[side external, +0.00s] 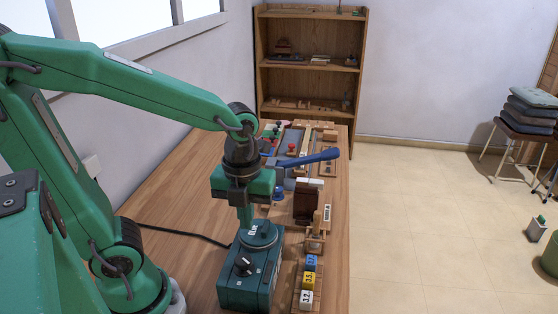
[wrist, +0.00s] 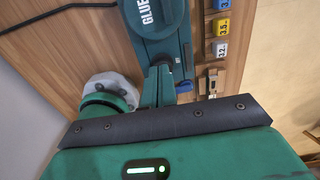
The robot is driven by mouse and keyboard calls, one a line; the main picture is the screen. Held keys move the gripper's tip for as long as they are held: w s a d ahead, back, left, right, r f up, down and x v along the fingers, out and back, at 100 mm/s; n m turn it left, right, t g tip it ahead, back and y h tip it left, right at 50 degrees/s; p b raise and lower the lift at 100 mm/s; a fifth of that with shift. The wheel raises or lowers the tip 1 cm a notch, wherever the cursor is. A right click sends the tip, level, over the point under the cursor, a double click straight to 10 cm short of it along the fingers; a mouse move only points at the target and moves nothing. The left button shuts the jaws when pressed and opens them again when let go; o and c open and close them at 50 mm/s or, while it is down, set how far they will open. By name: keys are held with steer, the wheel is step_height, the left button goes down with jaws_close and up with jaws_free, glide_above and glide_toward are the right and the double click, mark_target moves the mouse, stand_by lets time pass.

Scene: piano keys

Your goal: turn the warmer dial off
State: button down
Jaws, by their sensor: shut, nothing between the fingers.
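The warmer is a teal box (side external: 235,294) with a round pot top (side external: 262,236) at its back, standing on the wooden bench. Its dark dial (side external: 244,266) sits on the upper face, nearer the camera than the pot. In the wrist view the warmer (wrist: 172,48) is at the top centre, with GLUE lettering on its round part; its dial cannot be made out clearly there. My gripper (side external: 244,228) points down beside the pot top, and I cannot tell if it touches. In the wrist view my gripper's fingers (wrist: 158,88) are together and empty, close to the warmer's near end.
Numbered blocks in blue, yellow and white (side external: 309,280) stand in a row right of the warmer. A blue-handled tool (side external: 315,158) and other bench items lie behind. A black cable (side external: 185,234) runs left across bare wood. Shelves (side external: 310,75) stand at the back.

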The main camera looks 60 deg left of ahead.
mark_target(244, 264)
steer(key=shift+w+d+r, duration=0.15)
steer(key=shift+w+d, duration=0.1)
steer(key=shift+d, duration=0.1)
steer(key=shift+f, duration=0.2)
steer(key=shift+f, duration=3.3)
steer(key=shift+s+d, duration=0.1)
steer(key=shift+s, duration=0.1)
steer(key=shift+s+a, duration=0.45)
steer(key=shift+a, duration=0.1)
steer(key=shift+w+a, duration=0.3)
